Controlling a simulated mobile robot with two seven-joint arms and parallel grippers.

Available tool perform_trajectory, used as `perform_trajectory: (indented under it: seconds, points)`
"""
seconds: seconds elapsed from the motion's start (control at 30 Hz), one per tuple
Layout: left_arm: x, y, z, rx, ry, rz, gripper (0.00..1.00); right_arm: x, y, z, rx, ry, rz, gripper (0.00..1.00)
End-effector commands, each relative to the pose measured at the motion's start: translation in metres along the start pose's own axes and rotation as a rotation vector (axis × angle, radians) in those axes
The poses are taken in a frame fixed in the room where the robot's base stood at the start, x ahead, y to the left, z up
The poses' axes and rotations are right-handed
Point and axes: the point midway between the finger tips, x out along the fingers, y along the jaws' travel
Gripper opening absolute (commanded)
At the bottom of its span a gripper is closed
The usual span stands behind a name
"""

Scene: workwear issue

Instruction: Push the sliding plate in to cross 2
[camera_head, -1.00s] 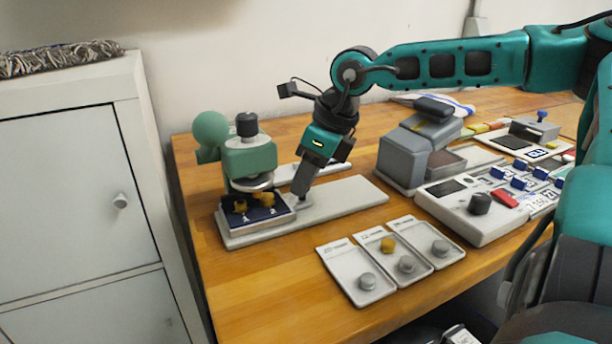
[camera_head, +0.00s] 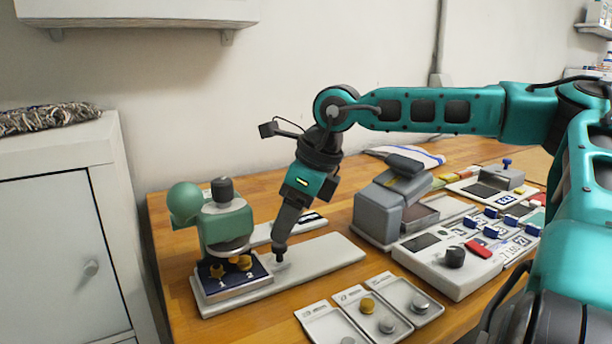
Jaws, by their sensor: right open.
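The sliding plate (camera_head: 232,285) is dark blue on a grey block, with marks 1 and 2 and two yellow pieces (camera_head: 244,262) on it. It sits at the left end of a long pale base (camera_head: 325,255), under a green press (camera_head: 228,222) with a round ball handle. I cannot tell which mark is exactly under the press's disc. My right gripper (camera_head: 280,256) points down at the plate's right end, low over the base. It is open, with nothing seen held; whether it touches the plate is unclear. My left gripper is not in view.
Pale trays (camera_head: 330,325) with round pieces lie in front. A grey device (camera_head: 380,212) and a control box with a black knob (camera_head: 455,257) stand to the right. A white cabinet (camera_head: 60,230) stands left of the wooden table.

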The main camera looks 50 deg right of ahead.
Motion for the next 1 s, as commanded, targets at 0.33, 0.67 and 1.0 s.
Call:
perform_trajectory:
  seconds: [0.33,0.67,1.0]
  points:
    - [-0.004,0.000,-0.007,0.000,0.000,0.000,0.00,-0.061,0.000,0.001,0.000,-0.004,0.000,0.54]
    - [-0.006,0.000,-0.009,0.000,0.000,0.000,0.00,-0.086,0.000,0.000,0.001,-0.001,0.003,0.54]
    - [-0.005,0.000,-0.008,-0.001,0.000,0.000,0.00,-0.085,0.000,0.000,0.001,0.000,0.002,0.54]
